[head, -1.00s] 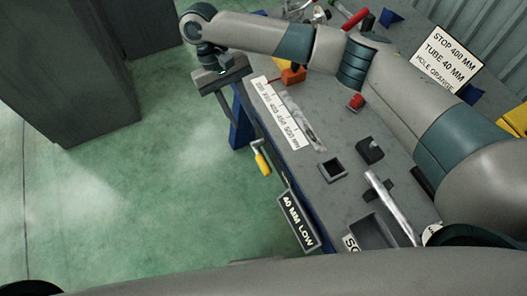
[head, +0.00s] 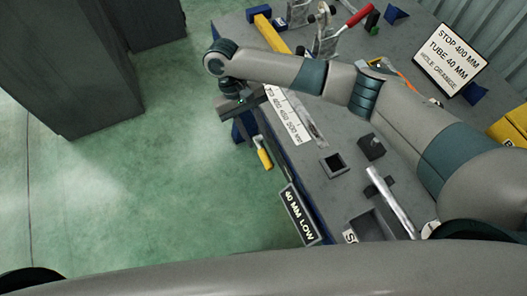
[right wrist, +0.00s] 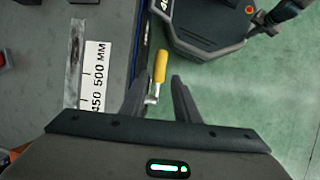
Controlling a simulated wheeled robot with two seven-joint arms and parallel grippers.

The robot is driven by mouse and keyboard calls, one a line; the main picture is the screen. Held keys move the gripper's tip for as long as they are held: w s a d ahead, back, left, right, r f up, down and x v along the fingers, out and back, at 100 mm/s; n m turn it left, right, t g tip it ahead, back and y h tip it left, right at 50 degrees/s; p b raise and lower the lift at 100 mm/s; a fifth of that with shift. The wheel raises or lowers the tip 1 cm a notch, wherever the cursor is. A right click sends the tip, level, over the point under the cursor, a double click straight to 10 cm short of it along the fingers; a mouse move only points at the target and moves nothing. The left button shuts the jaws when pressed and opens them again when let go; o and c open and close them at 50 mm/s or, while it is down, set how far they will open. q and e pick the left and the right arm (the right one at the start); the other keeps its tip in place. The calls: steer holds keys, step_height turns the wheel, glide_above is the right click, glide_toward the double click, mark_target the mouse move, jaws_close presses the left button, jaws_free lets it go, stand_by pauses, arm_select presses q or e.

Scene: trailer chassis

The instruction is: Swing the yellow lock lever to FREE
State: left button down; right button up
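The yellow lock lever (head: 265,158) hangs at the table's left edge, a yellow grip on a thin metal crank, beside the scale strip. In the right wrist view the yellow grip (right wrist: 160,66) lies just beyond the fingertips, in line with the gap between them. My right gripper (head: 238,106) is above the table edge, a little up and left of the lever in the head view. In the right wrist view its two fingers (right wrist: 158,82) stand apart with nothing held. No FREE mark is readable. My left gripper is out of view.
A white scale strip (head: 288,118) lies along the table edge. A "40 MM LOW" sign (head: 300,213) hangs nearer me. A square socket (head: 333,165), a dark block (head: 371,147) and a metal tube (head: 391,200) are on the grey table (head: 335,205). Open green floor lies left.

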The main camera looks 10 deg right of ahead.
mark_target(265, 157)
steer(key=p+x, duration=0.1)
steer(key=x, duration=0.5)
steer(key=shift+s+d+f, duration=0.15)
steer(key=shift+s+f, duration=0.05)
steer(key=shift+f, duration=0.1)
steer(key=shift+s+d+f, duration=0.15)
steer(key=shift+f, duration=0.5)
jaws_close()
